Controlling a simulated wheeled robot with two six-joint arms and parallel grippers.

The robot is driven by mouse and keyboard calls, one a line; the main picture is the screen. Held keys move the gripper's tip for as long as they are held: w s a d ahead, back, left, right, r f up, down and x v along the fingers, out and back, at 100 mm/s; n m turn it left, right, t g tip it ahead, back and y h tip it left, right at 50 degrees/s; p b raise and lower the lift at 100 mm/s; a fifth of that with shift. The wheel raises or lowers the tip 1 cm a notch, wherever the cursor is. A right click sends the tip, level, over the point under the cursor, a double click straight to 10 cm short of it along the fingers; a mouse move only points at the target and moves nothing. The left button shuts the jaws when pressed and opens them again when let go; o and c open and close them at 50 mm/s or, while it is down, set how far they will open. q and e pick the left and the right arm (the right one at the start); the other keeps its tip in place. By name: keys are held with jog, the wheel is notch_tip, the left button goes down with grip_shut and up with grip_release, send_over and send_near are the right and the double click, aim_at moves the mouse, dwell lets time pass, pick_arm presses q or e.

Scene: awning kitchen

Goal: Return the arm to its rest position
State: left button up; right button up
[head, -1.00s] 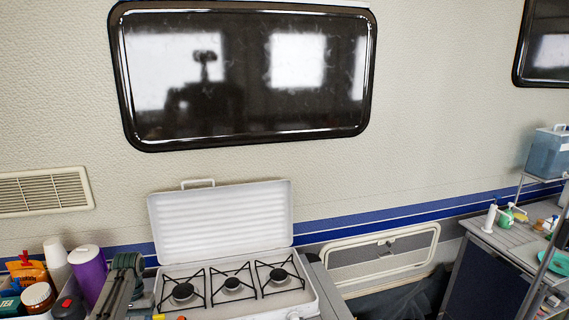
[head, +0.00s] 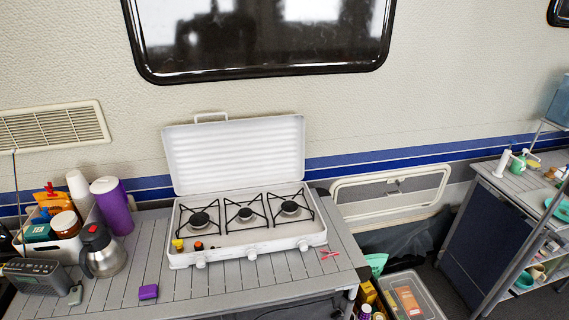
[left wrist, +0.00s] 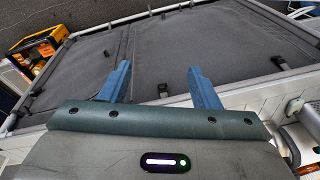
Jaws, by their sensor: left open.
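My left gripper (left wrist: 160,85) shows in the left wrist view with its two blue fingers spread apart and nothing between them. Beyond the fingers is a dark grey fabric panel (left wrist: 190,50) in a light frame; whether the fingers touch it I cannot tell, but they look apart from it. Neither of my arms shows in the head view now. My right gripper is in no view.
A shelf (head: 500,200) stands right. The table front is partly clear.

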pick_arm(q)
jog(key=s+d+r+t, duration=0.2)
jog(key=s+d+r, duration=0.1)
jog(key=s+r, duration=0.65)
notch_tip(320, 180, down, 40)
jog(key=s+a+g+b, duration=0.1)
jog(key=a+b, duration=0.2)
jog(key=b, duration=0.5)
jog(key=s+f+b, duration=0.3)
jog(key=s+f, duration=0.6)
jog(key=f, duration=0.4)
jog(key=s+a+f+g+b, duration=0.1)
jog(key=s+f+b, duration=0.2)
jog(key=s+f, duration=0.6)
notch_tip(320, 180, down, 4)
jog(key=shift+s+r, duration=0.15)
jog(key=shift+s, duration=0.25)
